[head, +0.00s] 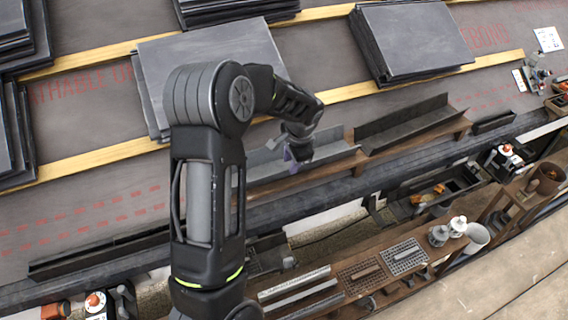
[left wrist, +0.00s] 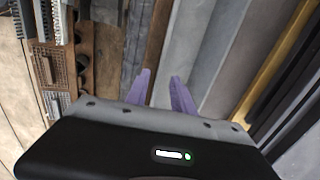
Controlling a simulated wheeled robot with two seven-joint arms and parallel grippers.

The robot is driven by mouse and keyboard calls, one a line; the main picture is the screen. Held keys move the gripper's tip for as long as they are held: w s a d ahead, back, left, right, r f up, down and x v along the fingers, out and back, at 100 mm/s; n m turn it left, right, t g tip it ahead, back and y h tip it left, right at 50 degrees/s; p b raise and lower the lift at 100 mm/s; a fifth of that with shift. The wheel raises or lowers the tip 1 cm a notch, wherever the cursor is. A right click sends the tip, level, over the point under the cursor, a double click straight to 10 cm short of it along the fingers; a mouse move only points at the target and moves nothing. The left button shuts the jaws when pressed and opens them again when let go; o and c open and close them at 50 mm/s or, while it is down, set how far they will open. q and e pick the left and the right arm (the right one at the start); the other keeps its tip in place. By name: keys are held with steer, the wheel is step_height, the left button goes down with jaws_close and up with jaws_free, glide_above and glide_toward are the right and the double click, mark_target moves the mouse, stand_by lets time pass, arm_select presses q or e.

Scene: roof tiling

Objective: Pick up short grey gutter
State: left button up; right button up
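A grey gutter (head: 328,148) lies along the brown wooden ledge at the lower edge of the roof, left of a darker gutter (head: 415,122). My left arm hides part of it. My left gripper (head: 297,160) is over the grey gutter in the head view, with its purple fingers pointing down. In the left wrist view the fingers (left wrist: 160,88) stand apart with nothing between them, and the grey gutter (left wrist: 186,45) runs lengthwise beyond them. I cannot tell whether the fingers touch it. My right gripper is not in view.
Stacks of dark slates (head: 415,40) lie on the roof above the wooden battens (head: 80,163). A low shelf (head: 330,285) at the front holds grates, metal strips and small pots. A dark box (head: 440,190) stands below the gutters.

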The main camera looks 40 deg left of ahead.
arm_select(q)
steer(key=x, duration=0.4)
steer(key=shift+a+f, duration=0.15)
steer(key=shift+f, duration=0.1)
steer(key=shift+c, duration=0.6)
jaws_close()
steer(key=shift+r, duration=0.1)
stand_by(0.8)
